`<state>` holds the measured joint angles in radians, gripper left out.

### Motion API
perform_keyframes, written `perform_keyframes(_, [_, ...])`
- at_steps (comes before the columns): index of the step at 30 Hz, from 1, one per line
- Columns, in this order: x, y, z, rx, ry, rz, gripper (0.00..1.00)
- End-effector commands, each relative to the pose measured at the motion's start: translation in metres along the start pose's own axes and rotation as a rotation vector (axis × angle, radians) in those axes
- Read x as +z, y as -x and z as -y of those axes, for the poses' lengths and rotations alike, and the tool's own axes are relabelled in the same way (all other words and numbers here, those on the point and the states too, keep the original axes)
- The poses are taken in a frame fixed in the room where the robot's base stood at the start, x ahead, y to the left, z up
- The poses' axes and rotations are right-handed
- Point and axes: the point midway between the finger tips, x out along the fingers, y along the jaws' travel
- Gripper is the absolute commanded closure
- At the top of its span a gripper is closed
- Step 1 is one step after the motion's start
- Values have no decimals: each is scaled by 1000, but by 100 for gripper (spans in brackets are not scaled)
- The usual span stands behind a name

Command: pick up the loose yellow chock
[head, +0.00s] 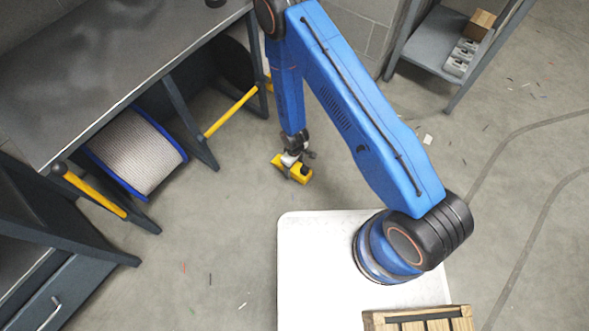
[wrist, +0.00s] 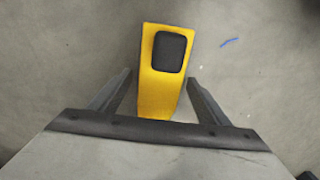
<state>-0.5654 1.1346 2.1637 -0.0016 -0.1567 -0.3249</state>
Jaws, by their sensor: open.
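The loose yellow chock (head: 299,174) lies on the concrete floor, just below my gripper (head: 296,160) in the head view. In the wrist view the yellow chock (wrist: 160,95) shows a dark rounded patch near its far end. My gripper (wrist: 157,95) is open, with one finger on each side of the chock's near part. A strip of floor shows between the chock and each finger. I cannot tell the exact height of the fingertips above the floor. The wrist and gripper hide part of the chock in the head view.
A dark workbench (head: 120,70) stands at left, with a cable reel (head: 138,152) under it and yellow bars (head: 232,112) along its legs. A grey shelf (head: 432,50) stands at the upper right. A wooden crate (head: 418,318) sits at the bottom. Floor around the chock is mostly clear.

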Motion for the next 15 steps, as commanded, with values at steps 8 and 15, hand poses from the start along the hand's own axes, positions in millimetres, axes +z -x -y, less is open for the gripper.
perform_keyframes(8, [0, -12, 0, 0, 0, 0, 30])
perform_keyframes(15, [0, -12, 0, 0, 0, 0, 54])
